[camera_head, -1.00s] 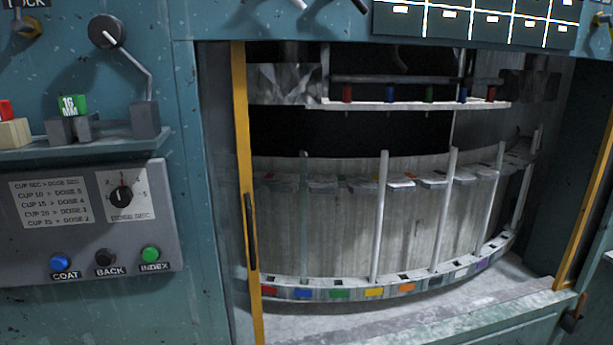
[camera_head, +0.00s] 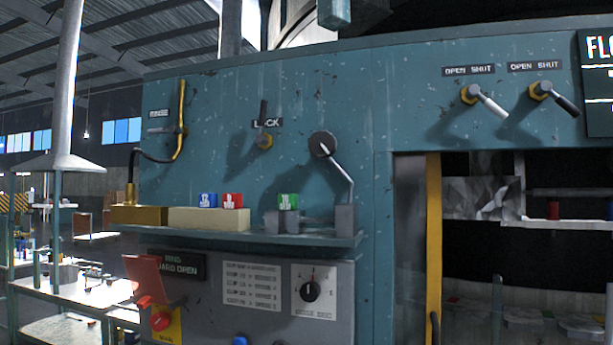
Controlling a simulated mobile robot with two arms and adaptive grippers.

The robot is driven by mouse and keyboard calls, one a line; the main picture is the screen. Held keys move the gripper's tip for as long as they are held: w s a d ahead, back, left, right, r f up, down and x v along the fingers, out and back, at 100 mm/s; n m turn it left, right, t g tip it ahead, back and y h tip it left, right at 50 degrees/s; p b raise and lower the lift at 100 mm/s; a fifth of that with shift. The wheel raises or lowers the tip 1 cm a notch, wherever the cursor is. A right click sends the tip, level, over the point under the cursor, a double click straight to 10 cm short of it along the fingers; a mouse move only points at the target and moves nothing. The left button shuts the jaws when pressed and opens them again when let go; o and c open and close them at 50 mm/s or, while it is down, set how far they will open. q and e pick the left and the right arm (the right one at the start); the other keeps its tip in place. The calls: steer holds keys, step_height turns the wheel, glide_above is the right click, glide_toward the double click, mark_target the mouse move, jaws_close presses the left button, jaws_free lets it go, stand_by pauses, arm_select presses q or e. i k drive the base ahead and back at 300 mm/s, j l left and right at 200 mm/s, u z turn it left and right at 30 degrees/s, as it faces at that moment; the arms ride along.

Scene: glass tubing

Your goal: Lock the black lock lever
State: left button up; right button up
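The black lock lever (camera_head: 263,108) is on the teal machine panel (camera_head: 225,90), left of centre in the head view. It points roughly straight up from a brass hub (camera_head: 264,141) and stands in front of part of the LOCK label (camera_head: 268,123). Neither of my grippers is in view, and nothing touches the lever.
A shelf (camera_head: 250,237) below the lever holds coloured blocks and a brass block (camera_head: 138,215). Two OPEN SHUT levers, white (camera_head: 490,102) and black (camera_head: 566,105), are farther right. A red flap (camera_head: 150,277) is lower left.

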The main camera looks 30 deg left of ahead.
mark_target(259, 139)
steer(key=u, duration=1.1)
